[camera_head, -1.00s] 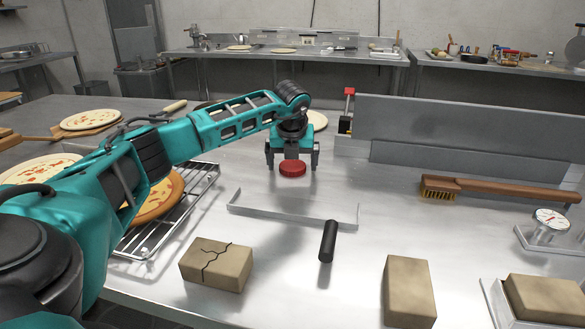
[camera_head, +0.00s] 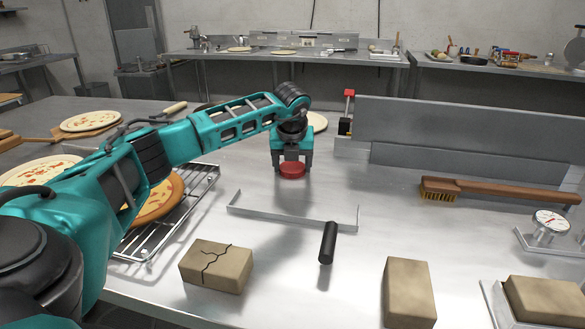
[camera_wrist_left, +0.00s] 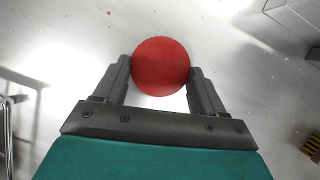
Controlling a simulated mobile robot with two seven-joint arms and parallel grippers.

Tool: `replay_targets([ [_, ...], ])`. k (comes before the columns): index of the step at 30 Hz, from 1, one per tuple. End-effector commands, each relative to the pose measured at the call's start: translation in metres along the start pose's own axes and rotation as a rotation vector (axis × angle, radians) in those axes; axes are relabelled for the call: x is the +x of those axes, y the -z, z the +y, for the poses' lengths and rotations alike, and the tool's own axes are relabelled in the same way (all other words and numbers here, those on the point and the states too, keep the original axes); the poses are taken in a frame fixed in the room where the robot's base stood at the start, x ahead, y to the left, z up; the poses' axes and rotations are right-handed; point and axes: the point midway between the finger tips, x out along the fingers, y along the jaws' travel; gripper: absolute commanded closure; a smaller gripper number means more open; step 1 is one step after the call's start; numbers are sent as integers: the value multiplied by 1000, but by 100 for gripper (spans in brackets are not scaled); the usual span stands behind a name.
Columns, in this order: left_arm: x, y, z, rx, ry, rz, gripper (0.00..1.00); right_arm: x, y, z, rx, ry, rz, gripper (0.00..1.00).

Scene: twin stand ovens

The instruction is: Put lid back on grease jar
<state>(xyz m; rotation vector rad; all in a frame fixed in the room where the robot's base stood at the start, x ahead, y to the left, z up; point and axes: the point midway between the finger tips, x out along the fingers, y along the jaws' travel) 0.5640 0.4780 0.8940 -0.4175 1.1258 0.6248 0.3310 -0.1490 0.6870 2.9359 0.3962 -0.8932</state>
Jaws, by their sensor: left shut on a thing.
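The round red lid (camera_head: 291,171) lies flat at the steel table's surface in the head view, near the middle of the table. It also shows in the left wrist view (camera_wrist_left: 161,66) as a plain red disc. My left gripper (camera_head: 291,163) reaches down over it, its two dark fingers (camera_wrist_left: 160,82) on opposite sides of the lid, shut on it. I cannot make out an open grease jar in either view. My right gripper is not in view.
A metal bracket with a black handle (camera_head: 328,243) lies in front of the lid. A wire rack (camera_head: 205,190) with a pizza stands left. A cracked brick (camera_head: 217,266) is at the front, and a brush (camera_head: 500,189) lies right. A steel panel (camera_head: 450,122) stands behind.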

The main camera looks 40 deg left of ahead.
Motion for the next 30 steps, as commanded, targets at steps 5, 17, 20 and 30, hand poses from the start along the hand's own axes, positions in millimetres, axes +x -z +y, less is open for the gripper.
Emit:
replay_targets([
  [5, -1, 0, 0, 0, 0, 0, 58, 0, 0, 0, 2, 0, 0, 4],
  [17, -42, -18, -1, -1, 3, -4, 58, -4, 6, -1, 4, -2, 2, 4],
  [20, -65, -28, -1, -2, 4, -4, 58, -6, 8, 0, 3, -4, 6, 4],
  [30, -142, -59, -1, -2, 3, -2, 58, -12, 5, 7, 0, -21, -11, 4],
])
